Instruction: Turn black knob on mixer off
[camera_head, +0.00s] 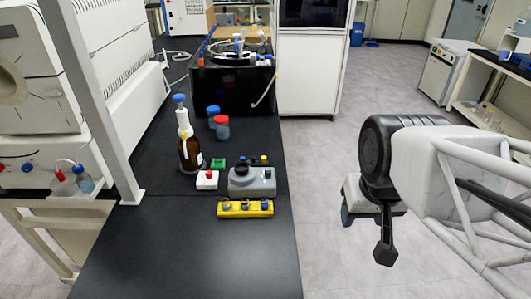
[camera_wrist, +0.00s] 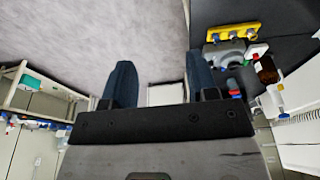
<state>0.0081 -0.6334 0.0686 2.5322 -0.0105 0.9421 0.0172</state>
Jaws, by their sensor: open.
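The mixer (camera_head: 258,183) is a grey, low unit with a round black top piece (camera_head: 240,171). It stands on the black bench near its right edge, behind a yellow rack. It also shows in the wrist view (camera_wrist: 222,54), upper right. I cannot make out a separate black knob or its setting at this size. My gripper (camera_wrist: 163,82) is open, with two dark blue fingers apart and nothing between them. In the head view it is partly hidden by my wrist, right of the bench over the floor, well apart from the mixer.
The yellow rack (camera_head: 245,208) with several small items is directly in front of the mixer. A white box with a red top (camera_head: 207,180), a green block (camera_head: 218,164) and a brown bottle (camera_head: 190,154) stand left of it. The front bench top (camera_head: 190,255) is clear.

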